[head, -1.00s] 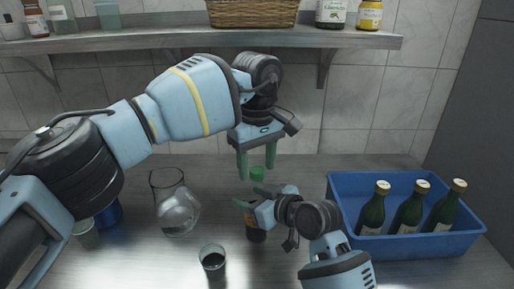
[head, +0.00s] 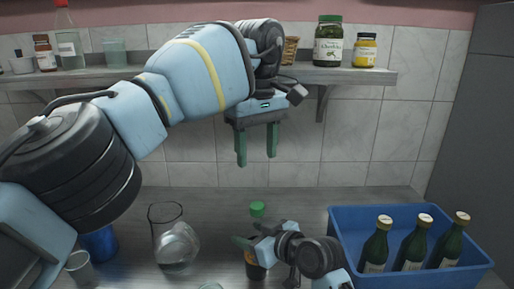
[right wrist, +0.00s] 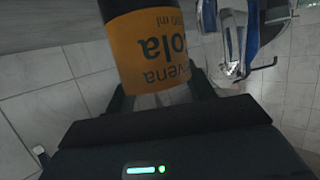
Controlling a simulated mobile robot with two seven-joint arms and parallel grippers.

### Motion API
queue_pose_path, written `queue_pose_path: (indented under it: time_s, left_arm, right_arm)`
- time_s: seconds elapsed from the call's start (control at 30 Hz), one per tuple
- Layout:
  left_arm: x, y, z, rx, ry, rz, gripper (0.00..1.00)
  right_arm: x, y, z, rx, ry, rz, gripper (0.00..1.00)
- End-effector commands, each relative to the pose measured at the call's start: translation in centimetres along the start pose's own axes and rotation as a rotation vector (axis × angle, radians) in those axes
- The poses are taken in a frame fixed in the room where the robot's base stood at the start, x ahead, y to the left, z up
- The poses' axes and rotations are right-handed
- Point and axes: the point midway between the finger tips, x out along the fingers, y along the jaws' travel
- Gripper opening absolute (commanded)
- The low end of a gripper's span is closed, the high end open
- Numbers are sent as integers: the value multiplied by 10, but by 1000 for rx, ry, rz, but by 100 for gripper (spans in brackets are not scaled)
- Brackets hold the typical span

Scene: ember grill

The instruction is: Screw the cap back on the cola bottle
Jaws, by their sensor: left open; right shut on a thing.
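The cola bottle (head: 256,272) stands on the counter, dark with an orange label. Its label fills the top of the right wrist view (right wrist: 150,50), upside down there. The green cap (head: 257,208) shows at the top of the bottle; how tightly it sits cannot be told. My right gripper (head: 248,243) is shut around the bottle below the cap and hides part of its upper body. My left gripper (head: 256,157) is open and empty, pointing down, clear above the cap.
A glass jug (head: 172,243) stands left of the bottle, with a blue cup (head: 100,243) and a small clear cup (head: 78,265) further left. A blue crate (head: 450,275) with green bottles is at right. A shelf (head: 350,76) with jars runs behind my left gripper.

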Motion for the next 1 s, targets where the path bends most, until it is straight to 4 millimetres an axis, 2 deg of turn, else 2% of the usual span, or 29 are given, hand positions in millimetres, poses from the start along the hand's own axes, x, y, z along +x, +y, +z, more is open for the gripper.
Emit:
queue_pose_path:
  time_s: [0.17, 0.2, 0.37, 0.73, 1.0]
  left_arm:
    - [0, 0, 0, 0, 0, 0, 53]
    - [0, 0, 0, 0, 0, 0, 53]
    - [0, 0, 0, 0, 0, 0, 53]
    - [-1, 0, 0, 0, 1, 1, 53]
    - [-8, -1, 2, 0, 9, 6, 53]
  right_arm:
    - [0, 0, 1, 0, -2, 0, 0]
    - [0, 0, 1, 0, -2, 0, 57]
    - [0, 0, 1, 0, -1, 0, 78]
    - [-4, 0, 0, 0, 0, 1, 80]
    - [-39, 1, 0, -3, 1, 3, 80]
